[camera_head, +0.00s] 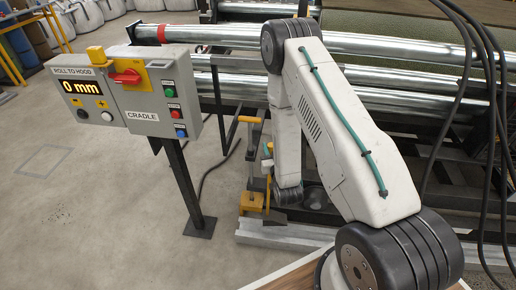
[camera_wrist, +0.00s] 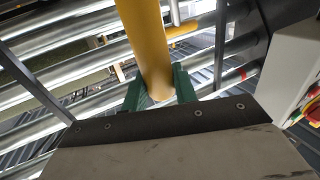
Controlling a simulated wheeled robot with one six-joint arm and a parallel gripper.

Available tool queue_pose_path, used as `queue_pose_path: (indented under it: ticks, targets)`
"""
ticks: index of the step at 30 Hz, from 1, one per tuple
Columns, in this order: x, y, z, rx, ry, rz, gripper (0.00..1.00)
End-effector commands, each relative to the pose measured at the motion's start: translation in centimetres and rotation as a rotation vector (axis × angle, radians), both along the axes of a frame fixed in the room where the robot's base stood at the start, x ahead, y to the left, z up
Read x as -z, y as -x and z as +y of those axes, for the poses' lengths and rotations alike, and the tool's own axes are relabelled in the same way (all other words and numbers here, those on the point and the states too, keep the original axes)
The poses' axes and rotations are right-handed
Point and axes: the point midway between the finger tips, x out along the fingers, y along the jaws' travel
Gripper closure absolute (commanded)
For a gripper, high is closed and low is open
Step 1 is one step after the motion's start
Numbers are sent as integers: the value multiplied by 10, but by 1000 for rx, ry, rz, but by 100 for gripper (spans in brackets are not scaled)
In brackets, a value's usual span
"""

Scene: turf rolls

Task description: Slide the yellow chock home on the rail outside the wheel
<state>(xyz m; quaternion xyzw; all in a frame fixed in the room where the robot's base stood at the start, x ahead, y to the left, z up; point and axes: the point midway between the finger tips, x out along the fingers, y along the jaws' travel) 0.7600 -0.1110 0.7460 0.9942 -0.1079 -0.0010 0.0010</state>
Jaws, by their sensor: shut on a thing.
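In the wrist view my gripper (camera_wrist: 161,90) has its green fingers closed on either side of a yellow bar (camera_wrist: 147,45), which I take to be the chock's handle. The bar runs up out of the top of that view. In the head view yellow chock parts (camera_head: 252,201) show low by the galvanized rail (camera_head: 285,235), left of my wrist. A dark round wheel (camera_head: 313,196) sits just right of my wrist, partly hidden by my arm. My fingers are too small and covered to make out in the head view. I cannot tell how the chock seats on the rail.
A grey control box (camera_head: 148,90) on a post stands to the left; its display reads 0 mm. Its edge also shows at right in the wrist view (camera_wrist: 292,62). Metal rollers (camera_head: 215,35) lie behind. Black cables hang at right.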

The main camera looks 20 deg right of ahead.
Motion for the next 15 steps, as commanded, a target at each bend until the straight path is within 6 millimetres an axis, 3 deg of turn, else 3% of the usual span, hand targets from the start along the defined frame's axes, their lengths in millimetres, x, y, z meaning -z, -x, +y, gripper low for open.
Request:
queue_pose_path:
  ticks: [3,6,15]
  targets:
    - [15,-1,-29,73,1,-3,100]
    - [24,0,-45,114,1,-3,100]
    - [32,-1,-63,156,1,-5,100]
